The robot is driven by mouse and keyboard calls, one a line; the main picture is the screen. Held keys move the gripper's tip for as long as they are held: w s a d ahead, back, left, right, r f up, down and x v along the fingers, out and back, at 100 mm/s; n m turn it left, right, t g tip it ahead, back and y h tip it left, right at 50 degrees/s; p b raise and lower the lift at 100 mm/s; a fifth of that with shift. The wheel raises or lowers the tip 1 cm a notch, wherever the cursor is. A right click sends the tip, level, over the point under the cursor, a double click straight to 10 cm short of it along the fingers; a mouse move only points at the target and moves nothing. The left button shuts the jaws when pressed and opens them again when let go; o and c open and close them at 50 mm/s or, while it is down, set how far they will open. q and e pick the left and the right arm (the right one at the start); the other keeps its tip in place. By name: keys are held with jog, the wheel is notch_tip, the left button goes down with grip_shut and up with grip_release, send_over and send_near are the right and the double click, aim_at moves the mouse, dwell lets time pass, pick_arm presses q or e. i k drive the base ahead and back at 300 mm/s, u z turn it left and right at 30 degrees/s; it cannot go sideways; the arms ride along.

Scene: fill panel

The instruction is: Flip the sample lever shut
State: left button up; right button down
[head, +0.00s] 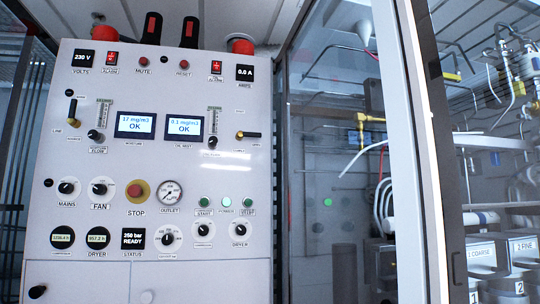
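A white control panel (150,180) fills the left half of the head view. Two small levers with brass and black parts show on it. The left lever (72,110) points upward, with its black end at the top, near a label reading LINE. The right lever (249,135) lies roughly level, with its black end to the right. The small labels beside both are too blurred for me to tell which one is the sample lever. Neither of my grippers is in view, and nothing touches either lever.
Flow tubes, screens, knobs and a red STOP button (136,191) sit around the levers. Two black upright parts with red patches (152,28) stand at the panel's top edge. A glass-walled cabinet with a pale frame post (412,150) stands at the right, with piping inside.

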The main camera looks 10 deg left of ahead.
aim_at(241, 134)
jog(key=u, duration=0.55)
jog(key=i, duration=1.45)
jog(key=u, duration=0.7)
